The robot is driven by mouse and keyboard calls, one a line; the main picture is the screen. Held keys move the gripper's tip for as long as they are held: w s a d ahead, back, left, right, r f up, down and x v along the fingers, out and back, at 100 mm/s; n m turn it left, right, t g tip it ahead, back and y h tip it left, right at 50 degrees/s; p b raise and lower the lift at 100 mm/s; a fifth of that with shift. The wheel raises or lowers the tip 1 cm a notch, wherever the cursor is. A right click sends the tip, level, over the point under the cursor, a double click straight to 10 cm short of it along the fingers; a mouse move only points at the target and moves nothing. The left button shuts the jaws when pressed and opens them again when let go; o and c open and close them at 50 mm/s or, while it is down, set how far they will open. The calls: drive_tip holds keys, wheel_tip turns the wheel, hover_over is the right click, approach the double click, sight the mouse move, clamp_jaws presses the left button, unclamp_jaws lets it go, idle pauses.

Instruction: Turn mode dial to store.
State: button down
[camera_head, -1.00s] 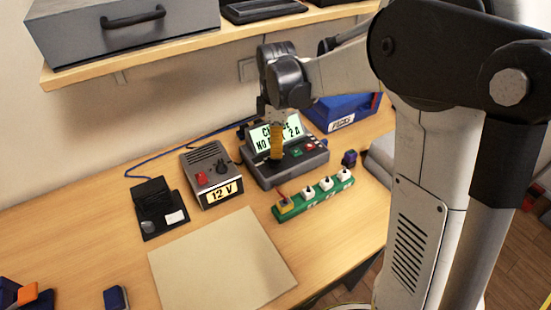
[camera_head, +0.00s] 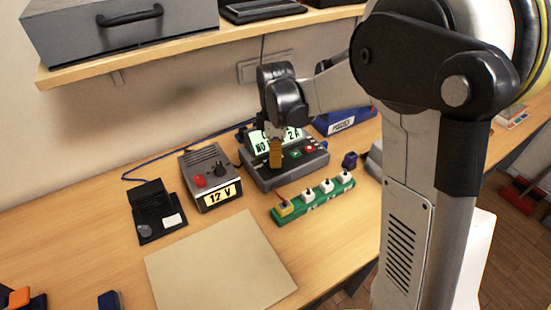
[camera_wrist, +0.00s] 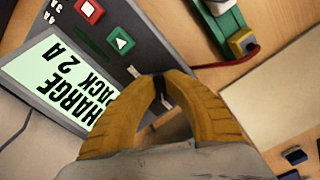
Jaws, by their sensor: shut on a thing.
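The grey charger (camera_head: 292,173) stands at the back of the bench with its lit screen (camera_head: 264,147) tilted up. In the wrist view the screen (camera_wrist: 62,75) is partly cut off and shows "HARGE", "ACK" and "2 A". My gripper (camera_head: 276,166) has yellow fingers and reaches down to the charger's front left panel. In the wrist view my gripper (camera_wrist: 162,88) has its fingertips closed around a small dark piece, the mode dial (camera_wrist: 159,86). The fingers hide most of the dial, so its pointer and setting cannot be read.
Red (camera_wrist: 88,10) and green (camera_wrist: 120,40) buttons sit close to the fingers. A green strip with several plugs (camera_head: 315,199) lies in front of the charger. A 12 V supply (camera_head: 210,178) stands left. A blue box (camera_head: 342,120) is behind right. The beige mat (camera_head: 218,262) is clear.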

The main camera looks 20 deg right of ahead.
drive_tip(key=m+p, duration=0.1)
drive_tip(key=m, duration=0.4)
drive_tip(key=shift+s+a+m, duration=0.1)
drive_tip(key=shift+s+m, duration=0.05)
drive_tip(key=shift+m, duration=0.25)
drive_tip(key=m, duration=0.6)
drive_tip(key=shift+a+p, duration=0.15)
drive_tip(key=shift+p, duration=0.25)
drive_tip(key=m, duration=0.6)
drive_tip(key=shift+a+m, duration=0.15)
drive_tip(key=shift+m, duration=0.15)
drive_tip(key=m, duration=0.5)
drive_tip(key=shift+a+p, duration=0.15)
drive_tip(key=shift+p, duration=0.25)
drive_tip(key=shift+m, duration=0.4)
drive_tip(key=c, duration=1.4)
unclamp_jaws()
drive_tip(key=shift+c, duration=0.2)
